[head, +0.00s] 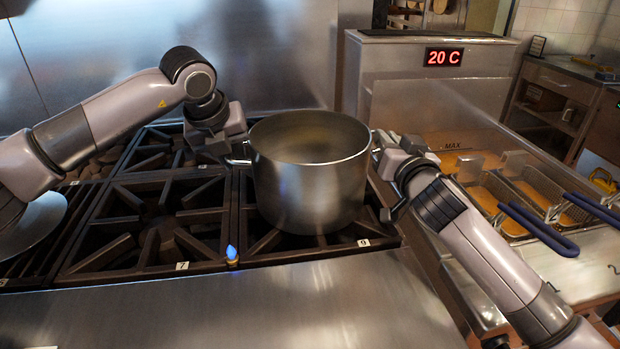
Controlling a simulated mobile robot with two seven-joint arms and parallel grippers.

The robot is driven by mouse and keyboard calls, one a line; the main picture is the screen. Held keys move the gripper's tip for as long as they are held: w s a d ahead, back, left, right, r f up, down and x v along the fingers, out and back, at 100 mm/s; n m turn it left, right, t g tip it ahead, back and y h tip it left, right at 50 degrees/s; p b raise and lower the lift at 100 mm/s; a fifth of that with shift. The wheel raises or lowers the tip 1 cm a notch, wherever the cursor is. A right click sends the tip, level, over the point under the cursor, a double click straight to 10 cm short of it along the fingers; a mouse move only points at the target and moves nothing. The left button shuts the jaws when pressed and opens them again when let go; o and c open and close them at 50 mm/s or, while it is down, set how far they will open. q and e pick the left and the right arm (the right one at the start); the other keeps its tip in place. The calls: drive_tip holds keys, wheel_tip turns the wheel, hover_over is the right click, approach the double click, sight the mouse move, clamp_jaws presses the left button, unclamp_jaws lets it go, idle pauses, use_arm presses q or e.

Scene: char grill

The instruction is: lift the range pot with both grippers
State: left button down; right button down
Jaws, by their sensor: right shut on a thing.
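The range pot (308,178) is a steel pot standing upright at the front right of the black stove grates. It looks empty, and it appears to rest on the grate by the number 9 label. My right gripper (380,146) is at the pot's right side, shut on the right handle, which is mostly hidden by the fingers. My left gripper (240,140) is at the pot's left side, by the left handle (238,161). Its fingers are seen from behind, so I cannot tell whether they are closed on that handle.
A fryer (410,80) with a "20 C" display stands to the right, with baskets (540,195) and blue basket handles (540,230) near my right arm. The steel front ledge (240,310) is clear.

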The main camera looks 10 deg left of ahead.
idle(0.6)
use_arm(q)
drive_tip(key=shift+r, duration=0.25)
use_arm(e)
drive_tip(key=shift+r, duration=0.2)
use_arm(q)
drive_tip(key=shift+w+r, duration=0.1)
use_arm(e)
drive_tip(key=shift+r, duration=0.1)
